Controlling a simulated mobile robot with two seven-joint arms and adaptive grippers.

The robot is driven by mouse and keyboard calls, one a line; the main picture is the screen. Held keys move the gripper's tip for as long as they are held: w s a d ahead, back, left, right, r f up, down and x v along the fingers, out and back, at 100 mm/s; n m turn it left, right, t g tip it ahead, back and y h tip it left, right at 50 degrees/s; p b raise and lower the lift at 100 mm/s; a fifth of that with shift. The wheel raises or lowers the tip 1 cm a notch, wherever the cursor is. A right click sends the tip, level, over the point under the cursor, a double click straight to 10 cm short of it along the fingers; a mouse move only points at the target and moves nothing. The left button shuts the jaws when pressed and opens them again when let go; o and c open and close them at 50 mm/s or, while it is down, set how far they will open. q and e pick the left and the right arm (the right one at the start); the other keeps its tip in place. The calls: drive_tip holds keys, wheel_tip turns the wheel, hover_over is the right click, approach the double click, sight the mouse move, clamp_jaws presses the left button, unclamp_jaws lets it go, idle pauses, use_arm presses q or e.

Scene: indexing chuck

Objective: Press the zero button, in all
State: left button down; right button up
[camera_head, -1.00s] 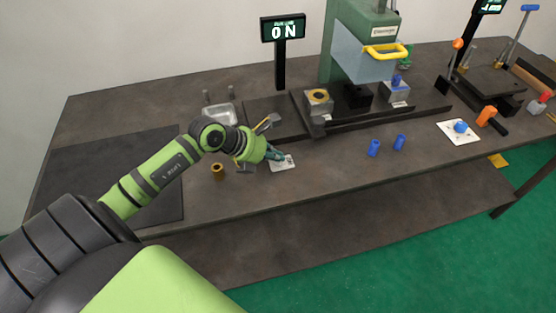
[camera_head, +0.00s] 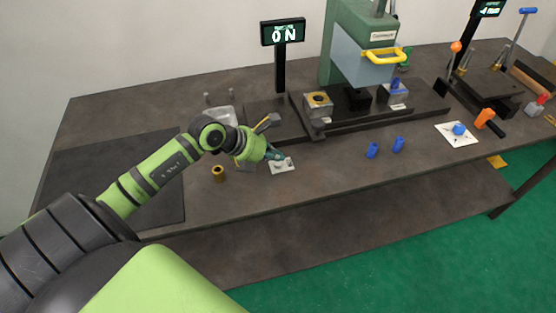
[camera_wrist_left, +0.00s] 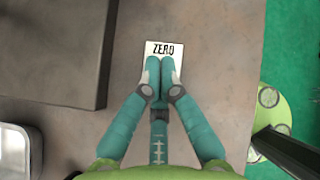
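A white plate (camera_wrist_left: 162,46) marked ZERO lies on the table, upright in the left wrist view. It also shows in the head view (camera_head: 285,167), partly behind my left gripper. My left gripper (camera_wrist_left: 160,66) has its two teal fingertips together over the lower part of the plate, with nothing seen between them. The fingers hide the plate's middle, so the button cannot be made out there, nor whether the tips touch it. In the head view, the left gripper (camera_head: 276,157) points down at the plate. My right gripper does not show.
A display (camera_head: 283,32) reads like "0 N". A green press (camera_head: 362,45) with a yellow handle stands behind. A metal tray (camera_head: 220,114) sits behind my wrist.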

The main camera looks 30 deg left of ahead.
sight(276, 164)
use_arm(q)
wheel_tip(276, 164, up, 5)
drive_tip(key=p, duration=0.4)
drive_tip(key=shift+r, duration=0.1)
drive_tip(key=shift+w+d, duration=0.1)
idle(0.8)
